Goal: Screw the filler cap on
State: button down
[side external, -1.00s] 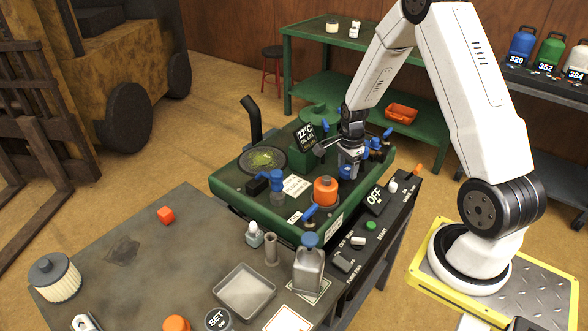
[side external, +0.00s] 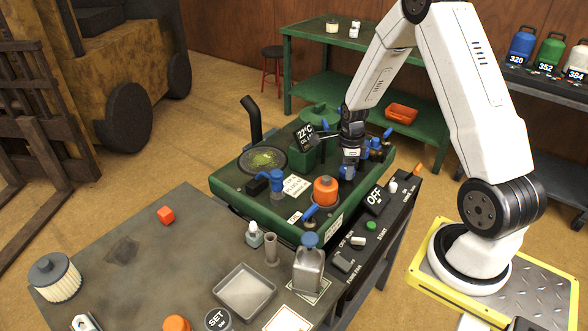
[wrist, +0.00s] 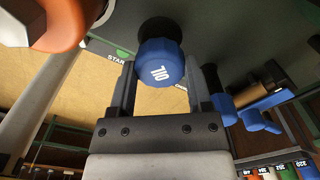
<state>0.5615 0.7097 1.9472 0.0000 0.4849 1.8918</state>
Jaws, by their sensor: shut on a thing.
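The filler cap is a blue faceted cap marked OIL (wrist: 160,64). In the wrist view it sits between the two fingers of my gripper (wrist: 161,80), at the end of a dark round neck (wrist: 156,30). My gripper is shut on it. In the side view my gripper (side external: 349,168) points down over the right part of the green mower deck (side external: 235,196), with a little blue showing at the fingertips. I cannot tell how far the cap is seated on the neck.
An orange cap (side external: 325,190) stands on the deck near my gripper. Blue fittings (side external: 377,148) are close on its right. A display reading 22°C (side external: 305,132) stands close to its left. A control panel with an OFF display (side external: 374,198) runs along the front right.

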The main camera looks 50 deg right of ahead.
jog(key=shift+m, duration=0.5)
jog(key=m, duration=0.4)
jog(key=shift+m, duration=0.9)
grip_release()
jog(key=shift+r, duration=0.1)
